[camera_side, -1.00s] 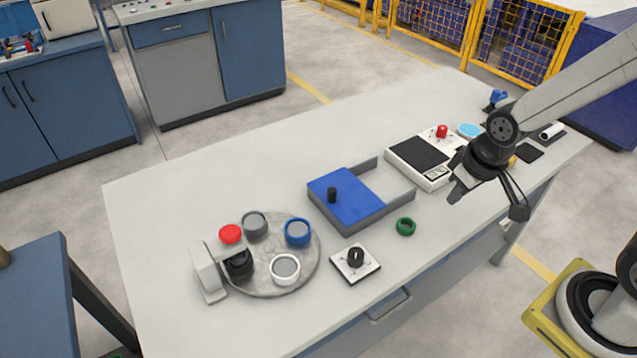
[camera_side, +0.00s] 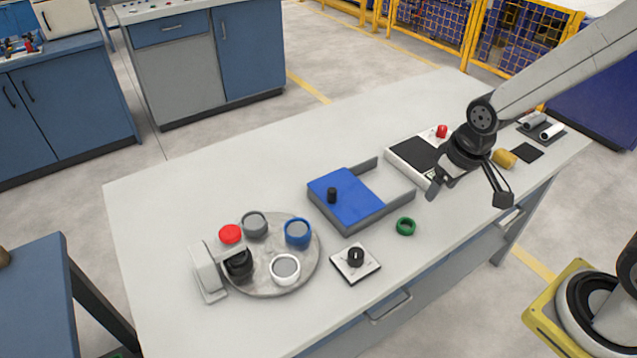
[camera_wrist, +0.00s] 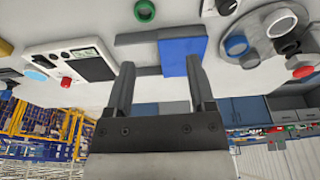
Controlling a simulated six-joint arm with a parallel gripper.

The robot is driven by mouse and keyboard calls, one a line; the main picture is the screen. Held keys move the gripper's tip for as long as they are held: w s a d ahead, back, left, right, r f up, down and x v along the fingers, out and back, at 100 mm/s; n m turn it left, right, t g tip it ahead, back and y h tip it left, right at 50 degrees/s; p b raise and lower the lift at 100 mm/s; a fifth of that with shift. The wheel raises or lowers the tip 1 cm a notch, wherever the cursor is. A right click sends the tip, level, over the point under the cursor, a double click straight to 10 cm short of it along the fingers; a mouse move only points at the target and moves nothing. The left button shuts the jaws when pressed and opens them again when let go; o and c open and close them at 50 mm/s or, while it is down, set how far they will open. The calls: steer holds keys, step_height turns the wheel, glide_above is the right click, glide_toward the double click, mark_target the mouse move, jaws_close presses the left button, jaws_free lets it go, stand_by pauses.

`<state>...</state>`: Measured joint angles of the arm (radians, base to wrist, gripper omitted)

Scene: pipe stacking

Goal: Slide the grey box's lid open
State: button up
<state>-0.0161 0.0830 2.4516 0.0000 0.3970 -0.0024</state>
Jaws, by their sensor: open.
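The grey box (camera_side: 374,217) sits in the middle of the table with its blue lid (camera_side: 347,197) over its left part. My gripper (camera_side: 465,195) is open and empty, up and to the right of the box. In the wrist view, the fingers of my gripper (camera_wrist: 160,75) are spread apart. The inside of the box is partly hidden.
A dial plate (camera_side: 355,263) and green ring (camera_side: 405,226) lie in front. A yellow cylinder (camera_side: 504,158) lies to the right.

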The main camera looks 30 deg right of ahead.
steer(key=w+a+f+n+g, duration=0.1)
steer(key=w+a+f, duration=0.15)
steer(key=w, duration=0.95)
steer(key=n+g, duration=0.1)
glide_above(332, 189)
step_height(332, 189, down, 6)
steer(key=shift+r, duration=0.2)
steer(key=shift+s+f, duration=0.1)
steer(key=shift+f, duration=3.8)
jaws_close()
steer(key=shift+r, duration=0.1)
